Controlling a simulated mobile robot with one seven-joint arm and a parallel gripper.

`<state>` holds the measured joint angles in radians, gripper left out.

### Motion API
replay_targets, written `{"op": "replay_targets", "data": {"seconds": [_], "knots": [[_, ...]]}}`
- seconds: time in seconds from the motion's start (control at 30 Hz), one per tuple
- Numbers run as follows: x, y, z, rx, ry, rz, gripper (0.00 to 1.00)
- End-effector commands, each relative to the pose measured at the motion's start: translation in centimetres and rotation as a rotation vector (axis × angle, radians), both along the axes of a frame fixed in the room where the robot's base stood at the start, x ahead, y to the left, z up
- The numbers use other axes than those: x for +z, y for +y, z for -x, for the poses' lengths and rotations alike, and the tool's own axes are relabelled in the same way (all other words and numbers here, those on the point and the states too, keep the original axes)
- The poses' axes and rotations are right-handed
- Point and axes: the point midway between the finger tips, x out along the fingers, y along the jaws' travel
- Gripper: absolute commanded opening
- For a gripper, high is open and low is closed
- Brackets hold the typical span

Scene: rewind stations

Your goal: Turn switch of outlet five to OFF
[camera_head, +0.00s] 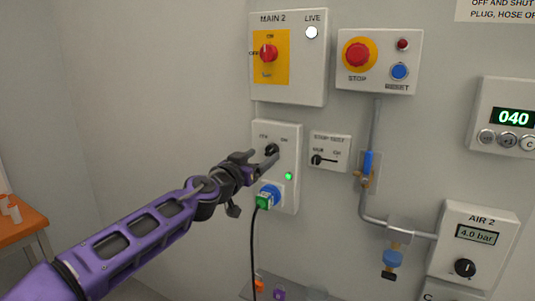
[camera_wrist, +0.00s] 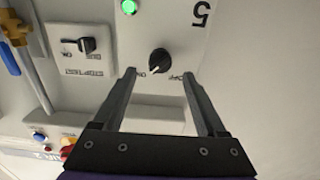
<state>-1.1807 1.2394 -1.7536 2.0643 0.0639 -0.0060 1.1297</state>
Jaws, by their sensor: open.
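The outlet five box (camera_head: 290,195) is a white panel on the wall with a black rotary switch (camera_head: 271,150) between OFF and ON labels. In the wrist view, which is upside down, the switch (camera_wrist: 160,62) shows beside the number 5 on the box (camera_wrist: 185,45). Its pointer appears turned towards ON. The green lamp (camera_head: 288,176) on the box is lit. My gripper (camera_head: 264,160) is open at the box front. In the wrist view my gripper (camera_wrist: 158,74) has one fingertip to each side of the switch, just short of it, with no clear contact.
A blue-and-green plug (camera_head: 268,197) with a black cable sits below the switch. A small selector panel (camera_head: 330,151) and a blue-handled valve (camera_head: 368,163) are to the right. The MAIN 2 panel (camera_head: 312,70) and STOP/RESET box (camera_head: 410,63) are above.

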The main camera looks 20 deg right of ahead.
Motion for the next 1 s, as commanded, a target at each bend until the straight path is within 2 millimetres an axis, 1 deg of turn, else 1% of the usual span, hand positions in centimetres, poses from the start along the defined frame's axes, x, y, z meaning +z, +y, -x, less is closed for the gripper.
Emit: {"op": "replay_targets", "data": {"seconds": [0.03, 0.1, 0.3, 0.63, 0.67, 0.8, 0.97, 1.0], "knots": [[0.0, -0.9, -0.5, -0.003, -0.001, -0.001, 0.74], [0.0, -1.7, -1.1, -0.003, 0.0, -0.001, 0.74], [0.0, -3.0, -2.3, -0.001, 0.0, 0.0, 0.74], [0.0, -3.2, -2.5, 0.0, -0.001, -0.001, 0.74], [0.0, -3.2, -2.5, 0.0, -0.001, -0.001, 0.72], [0.0, -3.2, -2.5, 0.0, 0.0, 0.0, 0.47], [0.0, -3.2, -2.5, 0.0, 0.0, 0.0, 0.18], [0.0, -3.2, -2.5, -0.001, 0.0, 0.0, 0.11]]}}
